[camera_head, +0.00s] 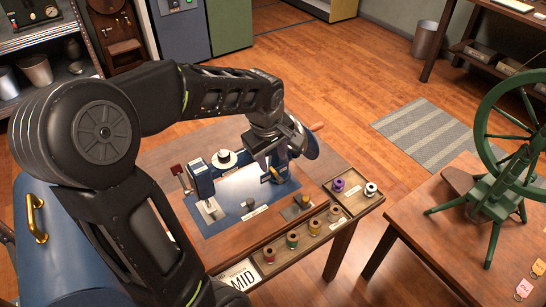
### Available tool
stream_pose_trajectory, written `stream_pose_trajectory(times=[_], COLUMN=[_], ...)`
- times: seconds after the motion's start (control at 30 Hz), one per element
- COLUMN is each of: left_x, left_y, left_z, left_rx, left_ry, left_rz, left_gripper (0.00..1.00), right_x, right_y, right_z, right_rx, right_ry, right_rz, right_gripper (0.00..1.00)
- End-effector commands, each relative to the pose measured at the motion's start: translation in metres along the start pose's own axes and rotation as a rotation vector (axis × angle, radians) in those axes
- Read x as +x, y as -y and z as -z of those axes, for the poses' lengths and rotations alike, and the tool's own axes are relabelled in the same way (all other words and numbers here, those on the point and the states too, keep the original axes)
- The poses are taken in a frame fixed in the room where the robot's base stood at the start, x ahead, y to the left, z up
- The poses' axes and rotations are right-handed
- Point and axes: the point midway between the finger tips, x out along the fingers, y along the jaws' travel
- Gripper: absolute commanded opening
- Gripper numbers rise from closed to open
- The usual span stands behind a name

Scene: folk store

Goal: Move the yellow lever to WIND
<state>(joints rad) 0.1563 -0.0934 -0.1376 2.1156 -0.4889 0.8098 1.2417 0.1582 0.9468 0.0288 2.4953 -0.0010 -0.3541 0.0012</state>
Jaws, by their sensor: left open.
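A small winding machine with blue posts stands on a silver-and-blue plate (240,196) on the wooden table. A small yellow part, which looks like the yellow lever (274,172), shows at the right blue post, just below my left gripper (268,166). My left arm reaches over the table from the left, and its gripper is open, pointing down at this post. The fingers partly hide the lever, and I cannot tell whether they touch it. A white label (257,211) lies on the plate's front edge, too small to read. My right gripper is not in view.
A second tray (357,206) holds purple and white spools. A green spinning wheel (490,190) stands on another table at right. Floor lies between the tables.

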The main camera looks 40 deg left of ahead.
Motion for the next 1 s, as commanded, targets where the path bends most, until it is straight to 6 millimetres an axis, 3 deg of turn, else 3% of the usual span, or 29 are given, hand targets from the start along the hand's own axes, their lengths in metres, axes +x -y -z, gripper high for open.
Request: stream_pose_trajectory(times=[0.2, 1.0], left_x=[-0.017, -0.018], left_y=[0.000, 0.000], left_z=[0.000, 0.000], left_rx=[0.000, 0.000], left_ry=[0.000, 0.000], left_rz=[0.000, 0.000], left_gripper=[0.42, 0.42], right_x=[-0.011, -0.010], right_y=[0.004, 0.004], right_z=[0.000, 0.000], right_rx=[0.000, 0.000], right_ry=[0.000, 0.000], right_rz=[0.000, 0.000], right_gripper=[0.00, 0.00])
